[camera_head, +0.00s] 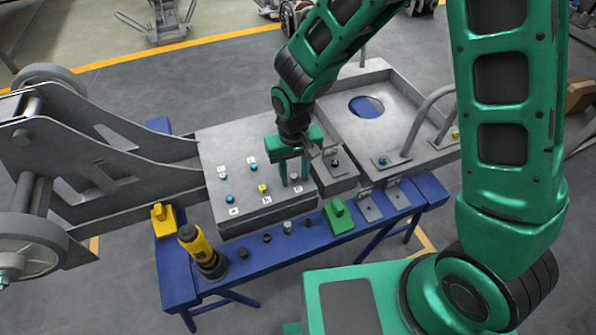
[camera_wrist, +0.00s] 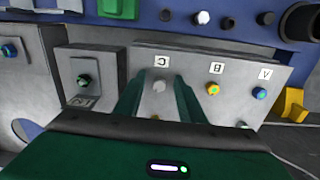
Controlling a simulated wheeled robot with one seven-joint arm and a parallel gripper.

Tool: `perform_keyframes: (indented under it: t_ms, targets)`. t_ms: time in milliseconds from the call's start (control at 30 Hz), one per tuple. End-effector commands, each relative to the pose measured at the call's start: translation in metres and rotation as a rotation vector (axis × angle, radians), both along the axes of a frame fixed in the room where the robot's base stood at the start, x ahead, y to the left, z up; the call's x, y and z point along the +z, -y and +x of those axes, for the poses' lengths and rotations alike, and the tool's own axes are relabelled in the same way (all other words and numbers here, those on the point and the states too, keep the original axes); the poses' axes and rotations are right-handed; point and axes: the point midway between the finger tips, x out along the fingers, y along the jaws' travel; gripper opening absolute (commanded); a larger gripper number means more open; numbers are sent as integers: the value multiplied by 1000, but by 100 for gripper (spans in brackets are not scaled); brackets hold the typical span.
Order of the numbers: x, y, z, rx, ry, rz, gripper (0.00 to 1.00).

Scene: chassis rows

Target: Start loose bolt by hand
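My gripper (camera_head: 294,182) points down over the right part of the grey chassis plate (camera_head: 240,150), at the label C. Its two green fingers stand apart. In the wrist view a grey bolt (camera_wrist: 158,87) shows in the gap between the fingers, beside label C; I cannot tell whether they touch it. The head view hides this bolt behind the fingers. A yellow bolt (camera_head: 262,188) at label B and a blue bolt (camera_head: 230,198) at label A sit to the left. Which bolt is loose does not show.
A yellow-black power tool (camera_head: 203,251) stands on the blue bench (camera_head: 262,262), with small dark sockets and a green block (camera_head: 338,216). A raised grey bracket (camera_head: 343,182) with a bolt stands close right of my gripper. A tray with a round hole (camera_head: 392,88) lies behind it.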

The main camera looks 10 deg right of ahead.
Motion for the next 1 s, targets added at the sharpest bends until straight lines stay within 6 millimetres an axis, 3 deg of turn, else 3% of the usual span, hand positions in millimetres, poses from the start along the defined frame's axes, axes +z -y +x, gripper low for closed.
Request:
perform_keyframes:
  t_ms: [267,700,1000]
  targets:
    - [21,-1,2,0,4,3,36]
    - [95,-1,4,0,2,1,36]
    - [108,0,4,0,-1,0,36]
